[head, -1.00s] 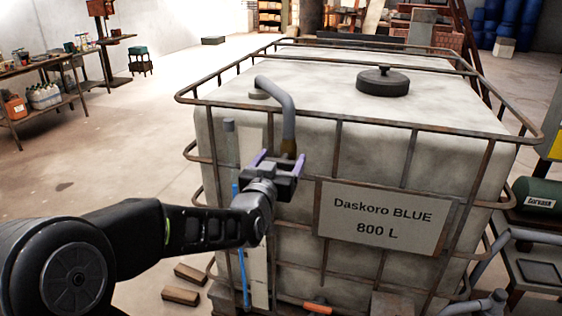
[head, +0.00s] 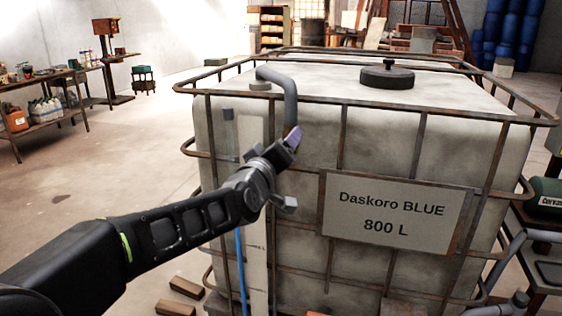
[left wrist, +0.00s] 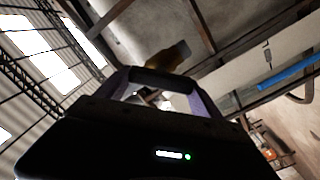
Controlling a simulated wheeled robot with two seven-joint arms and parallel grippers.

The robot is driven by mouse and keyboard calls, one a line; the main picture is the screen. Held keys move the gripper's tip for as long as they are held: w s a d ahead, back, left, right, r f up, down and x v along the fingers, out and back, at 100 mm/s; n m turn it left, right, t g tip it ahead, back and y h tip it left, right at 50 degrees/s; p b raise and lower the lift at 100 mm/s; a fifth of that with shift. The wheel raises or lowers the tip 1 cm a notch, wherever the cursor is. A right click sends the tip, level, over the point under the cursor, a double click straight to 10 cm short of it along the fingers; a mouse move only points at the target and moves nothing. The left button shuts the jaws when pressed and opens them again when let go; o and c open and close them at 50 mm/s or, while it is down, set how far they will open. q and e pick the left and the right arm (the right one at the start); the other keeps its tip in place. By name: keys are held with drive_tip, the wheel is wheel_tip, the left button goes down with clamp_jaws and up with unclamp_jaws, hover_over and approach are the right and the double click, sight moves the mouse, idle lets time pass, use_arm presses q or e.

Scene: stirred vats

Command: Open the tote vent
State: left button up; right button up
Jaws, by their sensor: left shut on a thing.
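The tote (head: 270,190) is a big pale tank in a rusty cage, with a sign (head: 395,212) reading "Daskoro BLUE 800 L". A grey bent vent pipe (head: 290,95) rises from its top near the front left and hooks down over the front. My left gripper (head: 290,139) is at the pipe's lower end, rolled to a tilt, and is shut on the vent's end fitting. In the left wrist view a brass-brown piece (left wrist: 165,57) shows just beyond the fingers (left wrist: 160,82). The exact grip is partly hidden. My right gripper is out of view.
A black lid (head: 387,76) sits on the tote's top. Cage bars (head: 350,112) run close around the gripper. A blue tube (head: 241,265) hangs below it. Floor to the left (head: 140,170) is clear.

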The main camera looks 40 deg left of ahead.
use_arm(q)
drive_tip(key=n+b, duration=0.1)
drive_tip(key=n, duration=0.1)
drive_tip(key=n+b, duration=0.2)
drive_tip(key=shift+a+f+n, duration=0.1)
drive_tip(key=shift+f+n, duration=0.2)
drive_tip(key=shift+f, duration=0.05)
drive_tip(key=n+b, duration=0.1)
drive_tip(key=n, duration=0.1)
drive_tip(key=shift+n+b, duration=0.3)
drive_tip(key=shift+b, duration=0.05)
drive_tip(key=shift+n+b, duration=0.5)
drive_tip(key=shift+n, duration=0.7)
drive_tip(key=o, duration=1.4)
drive_tip(key=shift+c, duration=0.2)
drive_tip(key=shift+s, duration=0.15)
